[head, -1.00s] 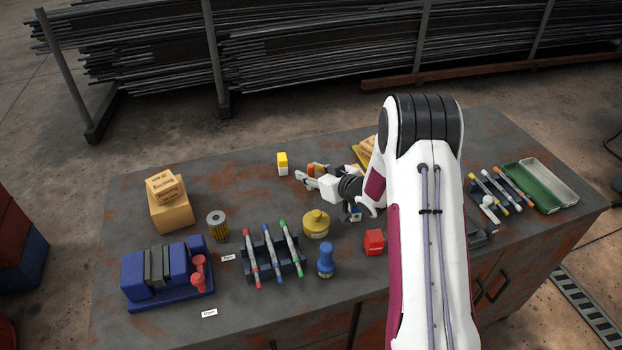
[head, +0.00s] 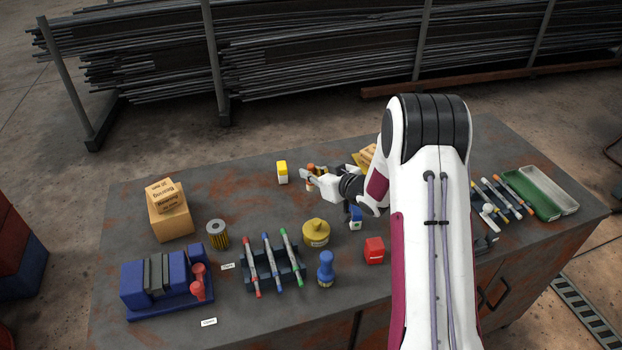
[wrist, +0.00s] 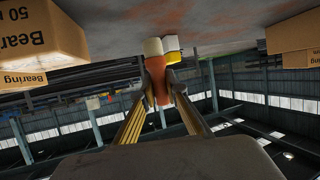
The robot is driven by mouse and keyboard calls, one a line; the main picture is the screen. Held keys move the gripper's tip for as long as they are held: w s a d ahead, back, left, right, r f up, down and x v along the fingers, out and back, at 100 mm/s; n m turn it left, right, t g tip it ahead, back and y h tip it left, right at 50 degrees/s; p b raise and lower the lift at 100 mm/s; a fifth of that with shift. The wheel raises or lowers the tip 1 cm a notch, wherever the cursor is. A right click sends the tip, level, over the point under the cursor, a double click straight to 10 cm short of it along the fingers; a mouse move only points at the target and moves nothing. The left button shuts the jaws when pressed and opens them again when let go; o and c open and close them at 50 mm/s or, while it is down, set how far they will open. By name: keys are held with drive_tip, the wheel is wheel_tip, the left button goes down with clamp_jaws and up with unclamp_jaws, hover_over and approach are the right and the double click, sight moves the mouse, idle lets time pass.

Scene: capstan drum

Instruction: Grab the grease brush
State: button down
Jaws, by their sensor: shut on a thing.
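My gripper (head: 309,178) is over the back middle of the bench in the head view. In the wrist view my gripper (wrist: 159,80) is shut on an upright orange cylinder (wrist: 158,88) with a pale end, which may be the grease brush. Its pale end points toward the bench top. In the head view the orange cylinder (head: 310,171) is partly hidden by the fingers. I cannot tell whether it touches the bench. A blue-handled brush (head: 326,267) with tan bristles stands near the front edge, apart from my gripper.
A yellow-and-white box (head: 282,172) stands just left of my gripper. A yellow pot (head: 316,232), a red block (head: 374,250), a rack of markers (head: 272,268) and cardboard boxes (head: 170,212) stand on the bench.

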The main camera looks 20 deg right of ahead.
drive_tip(key=shift+r, duration=3.45)
drive_tip(key=shift+d, duration=0.1)
